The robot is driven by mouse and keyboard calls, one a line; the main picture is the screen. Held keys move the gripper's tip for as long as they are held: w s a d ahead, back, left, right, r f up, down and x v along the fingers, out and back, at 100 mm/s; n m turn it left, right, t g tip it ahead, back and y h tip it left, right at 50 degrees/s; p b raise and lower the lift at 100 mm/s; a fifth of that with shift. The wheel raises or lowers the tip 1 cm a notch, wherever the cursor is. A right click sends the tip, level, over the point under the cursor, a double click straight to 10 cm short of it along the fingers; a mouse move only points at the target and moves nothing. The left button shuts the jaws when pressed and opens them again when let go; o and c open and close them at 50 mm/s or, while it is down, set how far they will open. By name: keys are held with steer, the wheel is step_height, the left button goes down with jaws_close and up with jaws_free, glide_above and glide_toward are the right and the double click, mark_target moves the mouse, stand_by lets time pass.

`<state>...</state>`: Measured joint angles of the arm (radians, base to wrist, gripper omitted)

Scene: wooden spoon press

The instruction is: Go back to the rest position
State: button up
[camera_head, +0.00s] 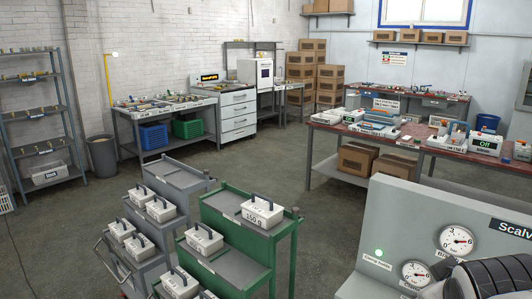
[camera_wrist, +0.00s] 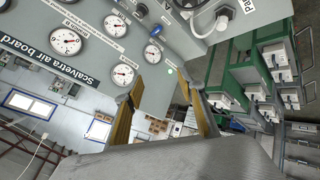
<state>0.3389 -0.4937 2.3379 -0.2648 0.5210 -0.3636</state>
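My gripper (camera_wrist: 163,88) shows in the wrist view, with its two tan-padded fingers spread apart. The gap between them is empty, so it is open. Beyond the fingertips is the grey Scalvetra air board (camera_wrist: 172,43) with several round white gauges. The board also shows in the head view at the lower right (camera_head: 395,215), with a lit green lamp (camera_head: 379,253). In the head view I cannot make out my gripper. A dark ribbed part at the lower right corner covers some of the board.
A green trolley (camera_head: 225,259) and grey trolleys (camera_head: 178,172) carry white handled boxes, one marked 150 g (camera_head: 262,212). A red-topped workbench (camera_head: 335,128) stands behind the board. Shelving (camera_head: 48,150) and a bin (camera_head: 102,156) are at the left. The middle floor (camera_head: 255,168) is clear.

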steer(key=s+a+f+m+g+y, duration=0.1)
steer(key=s+a+f+y, duration=0.1)
steer(key=s+a, duration=0.3)
steer(key=s+a+f+m+g+y, duration=0.1)
steer(key=s+a+f, duration=0.4)
steer(key=a, duration=0.5)
steer(key=shift+s+a+y, duration=0.25)
steer(key=shift+s+y, duration=0.45)
steer(key=shift+y, duration=0.1)
